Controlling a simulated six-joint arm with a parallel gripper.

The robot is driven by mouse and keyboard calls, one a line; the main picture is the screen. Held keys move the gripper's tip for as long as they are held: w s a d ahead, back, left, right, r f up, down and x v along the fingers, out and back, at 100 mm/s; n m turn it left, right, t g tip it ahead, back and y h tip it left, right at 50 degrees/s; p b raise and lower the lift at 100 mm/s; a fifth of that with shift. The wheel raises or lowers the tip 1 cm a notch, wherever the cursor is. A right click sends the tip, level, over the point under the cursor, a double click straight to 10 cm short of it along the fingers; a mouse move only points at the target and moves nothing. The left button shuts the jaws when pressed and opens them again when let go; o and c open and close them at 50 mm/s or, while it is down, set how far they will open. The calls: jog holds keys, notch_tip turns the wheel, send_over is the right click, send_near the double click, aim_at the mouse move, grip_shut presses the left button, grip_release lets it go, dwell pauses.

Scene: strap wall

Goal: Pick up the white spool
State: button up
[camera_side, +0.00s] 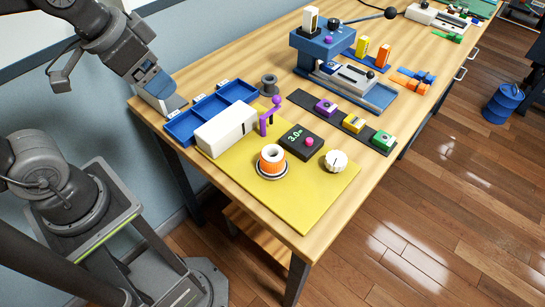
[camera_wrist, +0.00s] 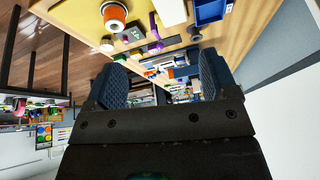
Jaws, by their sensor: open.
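A white spool with an orange band (camera_side: 271,160) stands upright in a round holder on the yellow mat (camera_side: 306,212), near the front of the table. It also shows at the top of the wrist view (camera_wrist: 114,14). My gripper (camera_side: 160,88) is above the table's far left corner, beyond the blue tray and well apart from the spool. In the wrist view its two blue, ridged fingers (camera_wrist: 164,82) are spread wide with nothing between them.
A white box (camera_side: 226,130), a purple crank (camera_side: 268,116), a black display unit (camera_side: 302,142) and a white knob (camera_side: 335,161) surround the spool. A blue divided tray (camera_side: 210,110) and a grey spool (camera_side: 269,84) lie behind. The mat's front corner is clear.

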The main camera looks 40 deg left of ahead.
jog(key=w+d+f+m+g, duration=0.2)
jog(key=w+d+m+g, duration=0.1)
jog(key=w+d+m, duration=0.5)
jog(key=m+g, duration=0.2)
jog(key=m, duration=0.6)
send_over(273, 156)
notch_tip(273, 156, down, 7)
jog(key=shift+n, duration=0.3)
notch_tip(273, 156, down, 14)
jog(key=shift+r, duration=0.2)
jog(key=c, duration=1.1)
jog(key=shift+o, duration=0.2)
jog(key=shift+r, duration=0.1)
